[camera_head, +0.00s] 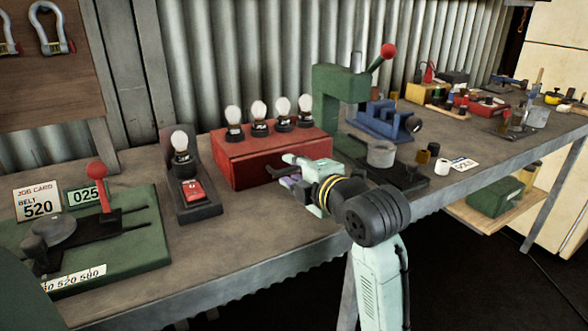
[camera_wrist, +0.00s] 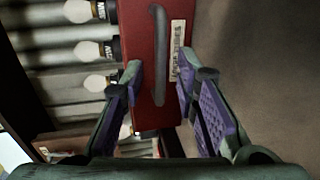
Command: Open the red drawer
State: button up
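The red drawer (camera_head: 245,170) is a red metal box on the bench, and its front looks flush with its body. Its grey bar handle (camera_wrist: 160,40) shows clearly in the wrist view, on the red front (camera_wrist: 134,40) beside a white label (camera_wrist: 179,40). In the head view my gripper hides part of the front. My gripper (camera_head: 287,171) is open at the drawer front, one purple-padded finger on each side of the handle in the wrist view (camera_wrist: 161,80). I cannot tell if either finger touches it.
Several bulbs (camera_head: 258,110) stand on the drawer box. A black stand with a red switch (camera_head: 193,190) is to its left, a green press (camera_head: 332,95) to its right. A green jig (camera_head: 130,235) lies at front left. The bench (camera_head: 240,235) is clear before the drawer.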

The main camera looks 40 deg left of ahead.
jog(key=shift+c, duration=0.3)
grip_shut()
dwell(0.6)
